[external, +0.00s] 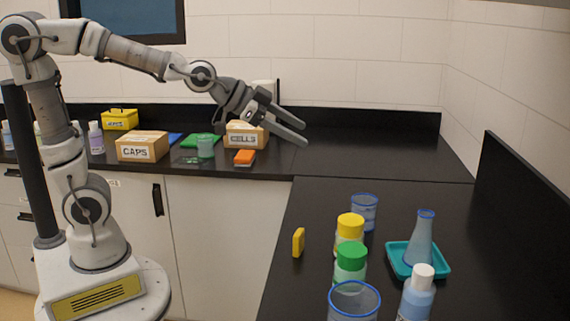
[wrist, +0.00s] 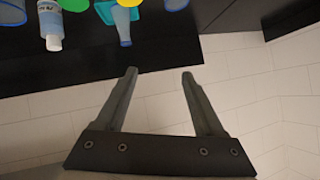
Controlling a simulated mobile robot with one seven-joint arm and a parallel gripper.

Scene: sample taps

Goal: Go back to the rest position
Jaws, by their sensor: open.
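My gripper (external: 297,124) is raised in the air above the back part of the black counter, pointing to the right. Its two fingers are apart with nothing between them. In the wrist view the open fingers (wrist: 160,75) also show empty, with white wall tiles and the dark counter behind them. My arm reaches from its base at the left, over the counter with the boxes. No object touches the gripper in either view.
A CELLS box (external: 246,135), a CAPS box (external: 142,147) and an orange item (external: 245,157) stand on the back counter. The right counter holds a yellow-capped jar (external: 350,228), green-capped jar (external: 350,266), blue-rimmed beakers (external: 364,212), a flask (external: 420,243) on a teal tray (external: 442,268) and a white-capped bottle (external: 416,298).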

